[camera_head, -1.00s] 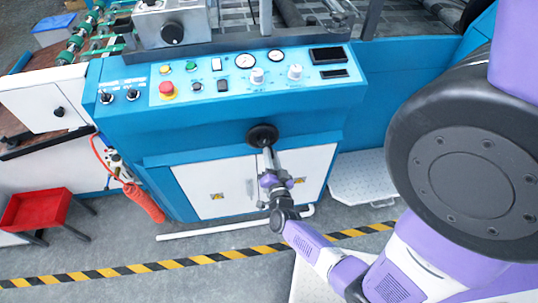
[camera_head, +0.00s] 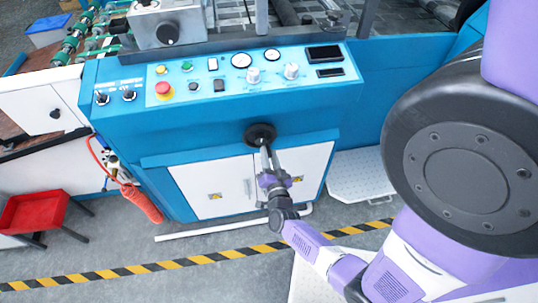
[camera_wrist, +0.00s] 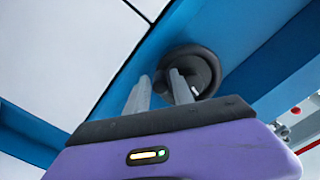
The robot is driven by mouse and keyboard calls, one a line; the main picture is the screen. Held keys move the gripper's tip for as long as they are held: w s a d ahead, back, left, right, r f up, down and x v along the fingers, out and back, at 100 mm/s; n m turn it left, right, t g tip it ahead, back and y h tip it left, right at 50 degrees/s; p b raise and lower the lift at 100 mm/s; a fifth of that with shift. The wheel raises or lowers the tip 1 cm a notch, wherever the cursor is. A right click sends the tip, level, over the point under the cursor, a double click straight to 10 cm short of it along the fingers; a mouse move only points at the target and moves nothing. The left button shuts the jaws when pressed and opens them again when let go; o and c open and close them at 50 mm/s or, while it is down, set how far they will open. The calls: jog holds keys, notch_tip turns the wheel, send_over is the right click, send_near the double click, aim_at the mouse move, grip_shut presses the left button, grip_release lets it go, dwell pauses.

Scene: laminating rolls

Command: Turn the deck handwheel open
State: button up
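The deck handwheel (camera_head: 260,134) is a black round wheel on the blue front of the machine, below the control panel. It also shows in the wrist view (camera_wrist: 205,66), with a small dark knob (camera_wrist: 160,82) on its near side. My gripper (camera_head: 265,149) reaches up to the wheel from below. In the wrist view its two grey fingers (camera_wrist: 160,76) stand a little apart, one on each side of the knob. I cannot tell whether they touch it or press on it. Part of the wheel is hidden behind the right finger.
The control panel (camera_head: 205,82) above the wheel carries dials, knobs and a red button (camera_head: 163,89). White cabinet doors (camera_head: 215,188) lie below. A white step (camera_head: 358,178) stands at right.

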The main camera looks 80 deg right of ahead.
jog(key=v, duration=0.7)
jog(key=shift+a, duration=0.25)
jog(key=shift+f, duration=0.1)
jog(key=w+a+r+n+t+y, duration=0.5)
jog(key=a+r+n+t+y, duration=0.15)
jog(key=a+r+n, duration=0.4)
jog(key=s+a+r+n+y, duration=0.4)
jog(key=a+r, duration=0.3)
jog(key=a, duration=0.2)
jog(key=s+a+r+n+t+y, duration=0.1)
jog(key=s+a+r+n+y, duration=0.4)
jog(key=a, duration=0.5)
notch_tip(320, 180, up, 2)
jog(key=shift+s+r+n+y, duration=0.1)
jog(key=shift+s+n+y, duration=0.2)
jog(key=shift+n+y, duration=0.3)
jog(key=shift+d+t, duration=0.1)
jog(key=shift+t, duration=0.15)
